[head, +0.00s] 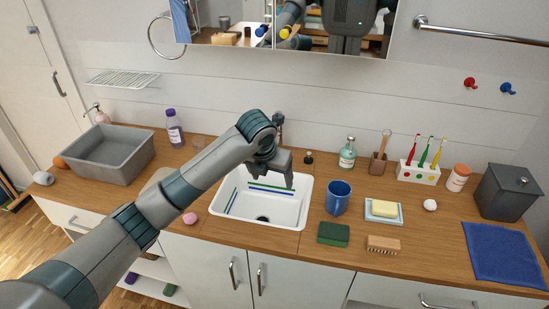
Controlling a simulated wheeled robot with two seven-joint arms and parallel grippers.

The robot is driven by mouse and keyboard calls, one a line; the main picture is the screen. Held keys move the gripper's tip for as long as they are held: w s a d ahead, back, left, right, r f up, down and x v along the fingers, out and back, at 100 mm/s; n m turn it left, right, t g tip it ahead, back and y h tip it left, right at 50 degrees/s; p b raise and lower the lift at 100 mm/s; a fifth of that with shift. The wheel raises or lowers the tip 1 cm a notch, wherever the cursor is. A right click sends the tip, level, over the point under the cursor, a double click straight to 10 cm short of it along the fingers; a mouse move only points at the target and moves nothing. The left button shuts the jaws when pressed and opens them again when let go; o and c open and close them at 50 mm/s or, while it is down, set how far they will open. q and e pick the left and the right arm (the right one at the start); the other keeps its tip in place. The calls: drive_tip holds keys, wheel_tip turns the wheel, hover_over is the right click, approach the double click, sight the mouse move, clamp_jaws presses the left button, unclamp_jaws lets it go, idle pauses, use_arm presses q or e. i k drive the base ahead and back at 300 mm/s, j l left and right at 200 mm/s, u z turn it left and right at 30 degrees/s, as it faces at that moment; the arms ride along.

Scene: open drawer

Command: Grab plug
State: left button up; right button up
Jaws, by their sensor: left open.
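A small black object with a knob on top, which looks like the plug (308,158), stands on the wooden counter just behind the right part of the sink's back rim. The white sink (303,210) is set in the counter and its dark drain hole (262,219) shows at the bottom. My left gripper (287,183) is open and points down over the back part of the sink. It is left of and nearer than the plug, apart from it. My right gripper is not directly in view.
A blue cup (338,198) stands right of the sink, with a green sponge (333,233) and a brush (383,245) in front. A teal bottle (347,153) is right of the plug. The faucet (279,127) rises behind my left wrist. A mirror cabinet hangs above.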

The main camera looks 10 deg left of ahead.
sight(308, 160)
drive_tip(key=u, duration=0.15)
drive_tip(key=i+l, duration=0.15)
drive_tip(key=l, duration=0.2)
drive_tip(key=i+l, duration=0.1)
drive_tip(key=l, duration=0.25)
drive_tip(key=i+l, duration=0.15)
drive_tip(key=l, duration=0.2)
drive_tip(key=i+l, duration=0.15)
drive_tip(key=l, duration=0.2)
drive_tip(key=i+l+u, duration=0.1)
drive_tip(key=l, duration=0.2)
drive_tip(key=i+l, duration=0.15)
drive_tip(key=l, duration=0.2)
